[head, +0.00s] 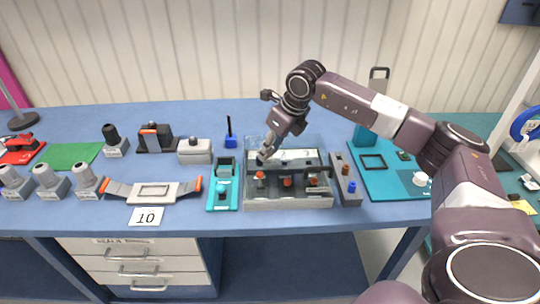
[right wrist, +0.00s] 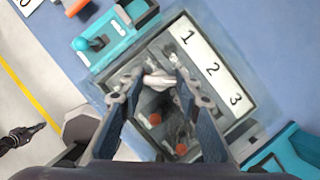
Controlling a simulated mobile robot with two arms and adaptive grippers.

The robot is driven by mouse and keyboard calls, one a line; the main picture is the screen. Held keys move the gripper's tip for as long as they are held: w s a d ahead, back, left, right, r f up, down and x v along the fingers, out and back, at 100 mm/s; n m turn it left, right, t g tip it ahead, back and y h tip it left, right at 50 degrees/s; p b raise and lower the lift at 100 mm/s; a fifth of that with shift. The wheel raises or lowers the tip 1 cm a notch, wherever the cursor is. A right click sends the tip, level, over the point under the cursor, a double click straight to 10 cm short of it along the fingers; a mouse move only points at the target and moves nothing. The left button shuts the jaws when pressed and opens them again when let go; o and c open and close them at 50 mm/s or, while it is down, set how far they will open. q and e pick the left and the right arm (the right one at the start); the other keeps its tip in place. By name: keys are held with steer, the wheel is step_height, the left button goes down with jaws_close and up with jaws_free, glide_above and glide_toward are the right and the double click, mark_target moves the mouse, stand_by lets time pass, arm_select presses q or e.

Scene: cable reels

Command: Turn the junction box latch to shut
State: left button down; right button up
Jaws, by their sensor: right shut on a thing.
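The junction box (head: 287,203) is a grey open-fronted case with a clear raised part at its back, right of centre on the blue table. Orange-topped parts stand inside it. In the right wrist view its strip marked 1, 2, 3 (right wrist: 212,68) shows. My right gripper (head: 263,157) reaches down over the box's back left. In the right wrist view, its fingers are closed on a small pale piece (right wrist: 158,80), seemingly the latch; the fingers partly hide it. A small dark jointed shape (right wrist: 22,135), perhaps my left gripper, is far off over the floor.
A turquoise fixture (head: 222,198) stands close left of the box and a grey holder (head: 346,182) close right. A turquoise board (head: 392,184) lies further right. A strap-like part (head: 153,192) and grey connectors (head: 88,182) lie left. The table's front edge is close.

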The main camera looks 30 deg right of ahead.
steer(key=n+y, duration=0.1)
steer(key=n, duration=0.2)
steer(key=shift+w+d+n+g+b, duration=0.1)
steer(key=shift+n+g+b, duration=0.2)
steer(key=shift+n+b, duration=0.1)
steer(key=n, duration=0.2)
steer(key=n+g+y, duration=0.1)
steer(key=n, duration=0.1)
steer(key=shift+d+n+y, duration=0.1)
steer(key=shift+n+y, duration=0.2)
steer(key=shift+g, duration=0.3)
steer(key=o, duration=1.2)
steer(key=shift+c, duration=0.2)
steer(key=v, duration=1.2)
